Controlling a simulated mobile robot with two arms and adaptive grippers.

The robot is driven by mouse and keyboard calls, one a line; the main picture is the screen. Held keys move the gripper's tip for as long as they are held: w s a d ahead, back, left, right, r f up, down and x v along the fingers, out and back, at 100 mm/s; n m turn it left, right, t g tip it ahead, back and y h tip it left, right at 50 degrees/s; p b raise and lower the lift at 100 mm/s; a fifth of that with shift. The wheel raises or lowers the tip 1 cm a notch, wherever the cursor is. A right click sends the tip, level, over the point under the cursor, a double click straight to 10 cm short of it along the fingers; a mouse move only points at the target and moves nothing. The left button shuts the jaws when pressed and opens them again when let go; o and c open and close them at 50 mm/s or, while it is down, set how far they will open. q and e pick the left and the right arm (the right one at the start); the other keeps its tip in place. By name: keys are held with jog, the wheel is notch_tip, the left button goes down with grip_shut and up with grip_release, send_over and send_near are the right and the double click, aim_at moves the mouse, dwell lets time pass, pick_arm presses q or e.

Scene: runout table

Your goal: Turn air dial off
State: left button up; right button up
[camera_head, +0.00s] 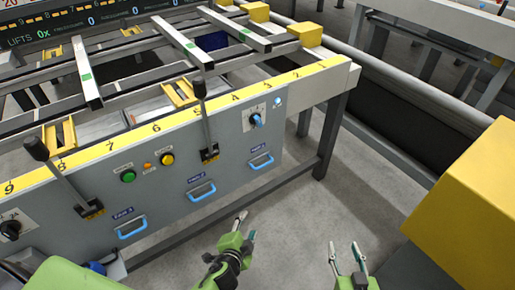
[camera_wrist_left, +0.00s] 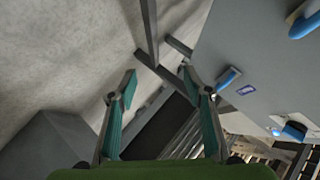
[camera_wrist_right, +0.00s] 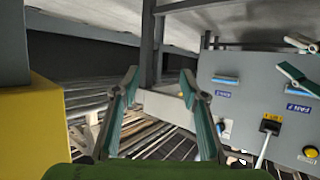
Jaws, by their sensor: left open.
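A blue dial (camera_head: 256,120) sits on a white plate at the right end of the grey panel (camera_head: 225,130), with a lit lamp beside it. The dial also shows at the lower right of the left wrist view (camera_wrist_left: 294,130). I cannot read its label. A black dial (camera_head: 10,228) sits at the panel's far left. My left gripper (camera_head: 247,226) is open and empty, in front of and below the panel, apart from both dials. My right gripper (camera_head: 344,246) is open and empty, farther right, past the panel's end.
Several blue handles (camera_head: 201,191) and upright black levers (camera_head: 205,120) stick out from the panel. A green button (camera_head: 128,176) and a yellow button (camera_head: 167,159) are on it. A yellow block (camera_head: 465,205) stands at the right. Bare floor lies between.

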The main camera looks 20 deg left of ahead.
pick_arm(q)
jog(key=w+r+m+t+b, duration=0.1)
jog(key=w+r+t+b, duration=0.15)
jog(key=w+r, duration=0.2)
jog(key=m+t+y+b, duration=0.2)
jog(key=t+y+b, duration=0.1)
jog(key=t+b, duration=0.4)
send_near(258, 124)
pick_arm(e)
notch_tip(258, 124, up, 26)
jog(key=s+t+y+b, duration=0.1)
jog(key=t+y, duration=0.1)
jog(key=t, duration=0.6)
pick_arm(q)
jog(key=shift+g, duration=0.35)
jog(key=p+x, duration=0.1)
jog(key=x, duration=0.3)
jog(key=p+x, duration=0.1)
jog(key=x, duration=0.3)
jog(key=shift+s+r, duration=0.1)
jog(key=shift+r, duration=0.15)
jog(key=shift+x, duration=0.8)
pick_arm(e)
notch_tip(258, 124, down, 9)
jog(key=d+g+h, duration=0.1)
jog(key=g, duration=0.3)
jog(key=shift+w+f+g, duration=0.2)
jog(key=shift+w+g, duration=0.05)
jog(key=shift+g, duration=0.15)
